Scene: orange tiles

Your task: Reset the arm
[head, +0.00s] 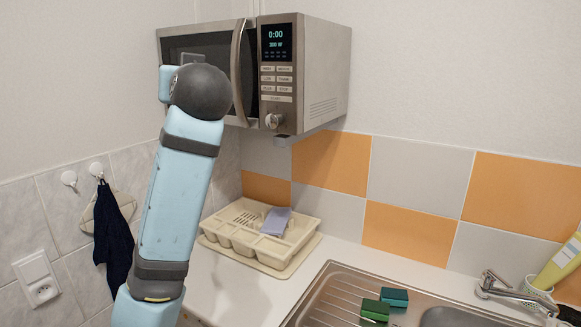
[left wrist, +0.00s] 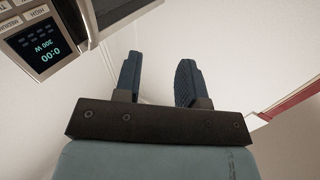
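My left arm rises from the bottom left of the head view, in front of the microwave (head: 325,75). Its gripper is hidden behind the arm's dark wrist joint in that view. In the left wrist view my left gripper (left wrist: 160,78) shows two dark fingers with a clear gap between them and nothing held. The microwave's display (left wrist: 30,48) is at the upper left of the wrist view, apart from the fingers. The microwave door appears closed. My right gripper is in neither view.
A beige dish rack (head: 240,240) with a lilac cloth (head: 276,221) sits on the counter. Two green sponges (head: 394,297) lie by the steel sink (head: 340,290). A faucet (head: 500,288) and yellow bottle (head: 560,262) are at right. A dark towel (head: 112,235) hangs at left.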

